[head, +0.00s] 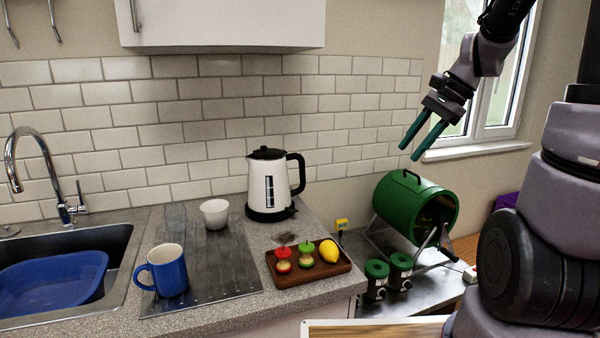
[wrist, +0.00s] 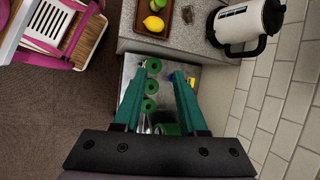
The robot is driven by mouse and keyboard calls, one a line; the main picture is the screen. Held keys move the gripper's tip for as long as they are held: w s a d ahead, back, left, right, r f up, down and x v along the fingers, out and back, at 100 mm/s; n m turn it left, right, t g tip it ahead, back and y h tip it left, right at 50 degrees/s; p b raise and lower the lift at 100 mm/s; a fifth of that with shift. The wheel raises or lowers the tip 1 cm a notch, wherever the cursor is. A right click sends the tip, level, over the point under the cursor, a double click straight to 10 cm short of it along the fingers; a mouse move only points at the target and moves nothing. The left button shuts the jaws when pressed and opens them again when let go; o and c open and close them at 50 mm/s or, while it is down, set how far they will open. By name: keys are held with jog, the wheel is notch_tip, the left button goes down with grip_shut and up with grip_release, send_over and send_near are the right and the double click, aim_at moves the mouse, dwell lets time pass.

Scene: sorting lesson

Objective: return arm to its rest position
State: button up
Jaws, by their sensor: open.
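My gripper (head: 420,140) is raised in the air at the upper right of the head view, above the green drum. Its two teal fingers are apart with nothing between them. In the wrist view my gripper (wrist: 160,80) also shows open and empty, with green-lidded jars and part of the drum far below it. My arm reaches in from the upper right of the head view.
A green drum (head: 405,195) and dark green-lidded jars (head: 377,279) stand on a metal side table. A wooden tray (head: 287,281) with fruit, a kettle (head: 270,188), a white bowl (head: 215,214) and a blue mug (head: 168,270) stand on the counter. A window is behind my gripper.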

jog(key=s+a+r+n+t+h, duration=0.1)
jog(key=s+r+n+t+h, duration=0.2)
jog(key=s+r+n+t, duration=0.2)
jog(key=shift+s+r+n+h, duration=0.4)
jog(key=shift+s+r+n, duration=1.5)
jog(key=shift+s, duration=1.4)
jog(key=shift+r+m, duration=0.15)
jog(key=shift+m, duration=0.15)
